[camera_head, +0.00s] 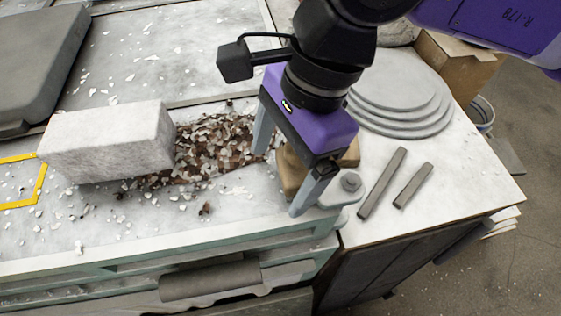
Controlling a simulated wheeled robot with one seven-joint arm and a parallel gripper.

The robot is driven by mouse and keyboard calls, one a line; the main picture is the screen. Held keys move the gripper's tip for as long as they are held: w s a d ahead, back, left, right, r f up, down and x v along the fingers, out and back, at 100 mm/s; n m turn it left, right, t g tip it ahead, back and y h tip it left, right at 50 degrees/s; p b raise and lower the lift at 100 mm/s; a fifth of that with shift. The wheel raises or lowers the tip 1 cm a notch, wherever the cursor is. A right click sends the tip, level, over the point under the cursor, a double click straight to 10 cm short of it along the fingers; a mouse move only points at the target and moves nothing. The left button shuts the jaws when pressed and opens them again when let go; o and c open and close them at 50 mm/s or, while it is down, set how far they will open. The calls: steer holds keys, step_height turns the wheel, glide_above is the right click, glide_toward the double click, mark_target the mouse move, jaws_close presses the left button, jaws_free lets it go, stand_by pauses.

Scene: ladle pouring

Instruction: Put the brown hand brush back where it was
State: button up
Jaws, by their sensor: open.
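A tan-brown block-like object (291,172), which looks like the brown hand brush, stands on the light worktop under my gripper. Its top and middle are hidden by the gripper body, and another tan part shows at the gripper's right side. My gripper (279,182) points down with its two fingers apart, one at the left of the brown object and one at its front right. I cannot tell whether either finger touches it. A yellow outline (38,188) is marked on the worktop at the far left, partly covered by a pale block.
The pale rough block (108,142) stands left, beside a heap of brown and white chips (215,142). Stacked grey discs (400,95) and two grey bars (383,183) lie right. Loose flakes litter the worktop.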

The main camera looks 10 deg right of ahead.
steer(key=shift+r, duration=0.1)
steer(key=b+v, duration=0.2)
steer(key=v, duration=1)
